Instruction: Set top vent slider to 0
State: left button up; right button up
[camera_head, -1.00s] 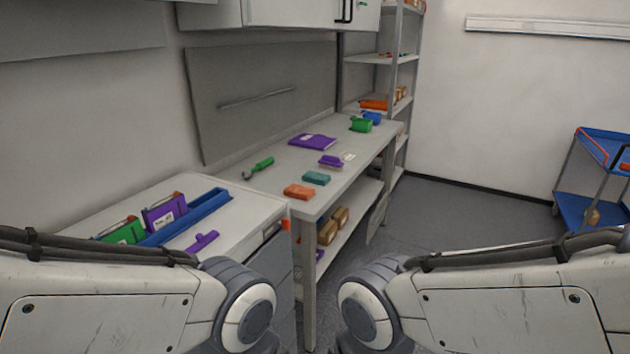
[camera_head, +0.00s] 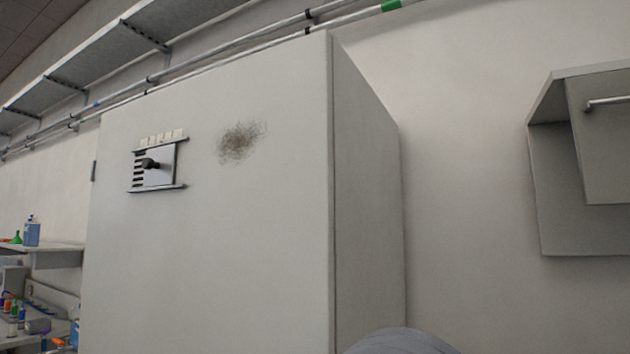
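A vent slider (camera_head: 163,165) sits high on the front of a tall light-grey cabinet (camera_head: 240,260), left of the view's middle. It is a pale plate with a dark knob (camera_head: 149,163), held between an upper and a lower rail. Dark slots (camera_head: 138,170) show at the plate's left side. Small pale label tiles lie in a row above the upper rail; their marks are too small to read. Neither gripper is in view. Only a grey rounded part of my arm shows at the bottom edge, right of the middle.
A dark smudge (camera_head: 240,142) marks the cabinet front right of the vent. Pipes (camera_head: 240,50) run above the cabinet. A shelf (camera_head: 55,249) with a blue bottle (camera_head: 31,232) is at the left. A grey wall box (camera_head: 575,160) hangs at the right.

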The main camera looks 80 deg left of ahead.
aim_at(159, 164)
jog(key=u, duration=5.2)
jog(key=k, duration=0.7)
jog(key=z, duration=1.1)
jog(key=i, duration=0.5)
jog(key=u, duration=0.05)
